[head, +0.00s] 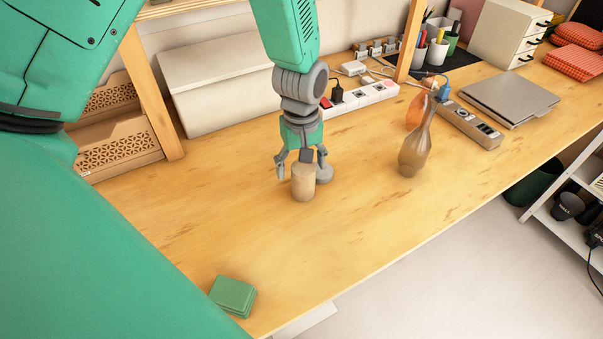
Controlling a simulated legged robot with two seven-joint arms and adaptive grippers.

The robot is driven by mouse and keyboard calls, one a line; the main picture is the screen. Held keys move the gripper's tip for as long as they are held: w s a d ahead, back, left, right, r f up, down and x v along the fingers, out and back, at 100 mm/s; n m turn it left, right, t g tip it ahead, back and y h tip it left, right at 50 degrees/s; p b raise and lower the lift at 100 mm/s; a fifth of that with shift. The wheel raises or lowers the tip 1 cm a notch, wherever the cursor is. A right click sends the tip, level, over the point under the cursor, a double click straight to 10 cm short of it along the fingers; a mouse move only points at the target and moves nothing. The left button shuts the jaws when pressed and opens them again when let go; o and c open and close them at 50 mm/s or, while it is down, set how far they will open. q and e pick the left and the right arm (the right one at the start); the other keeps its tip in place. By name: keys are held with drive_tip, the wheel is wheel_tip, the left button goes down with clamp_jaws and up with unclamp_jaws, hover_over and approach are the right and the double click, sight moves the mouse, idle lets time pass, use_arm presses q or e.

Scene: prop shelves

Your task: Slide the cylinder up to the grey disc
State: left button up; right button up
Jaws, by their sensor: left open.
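A light wooden cylinder (303,184) stands upright on the wooden table (230,200). My left gripper (302,172) points down over it and is open, with one finger to each side of the cylinder. I cannot tell whether the fingers touch it. The grey disc (325,175) shows just right of and behind the cylinder, close to the right finger and partly hidden. Whether the cylinder touches the disc cannot be told. My right gripper is out of view.
A brown glass vase (415,150) stands to the right, with an orange round object (416,112) behind it. Power strips (360,98) and a white box (225,85) line the back. The table's middle is mostly clear.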

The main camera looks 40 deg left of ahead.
use_arm(q)
wheel_tip(320, 180, up, 7)
drive_tip(key=shift+d+f, duration=0.1)
drive_tip(key=shift+d, duration=0.05)
drive_tip(key=shift+r, duration=0.6)
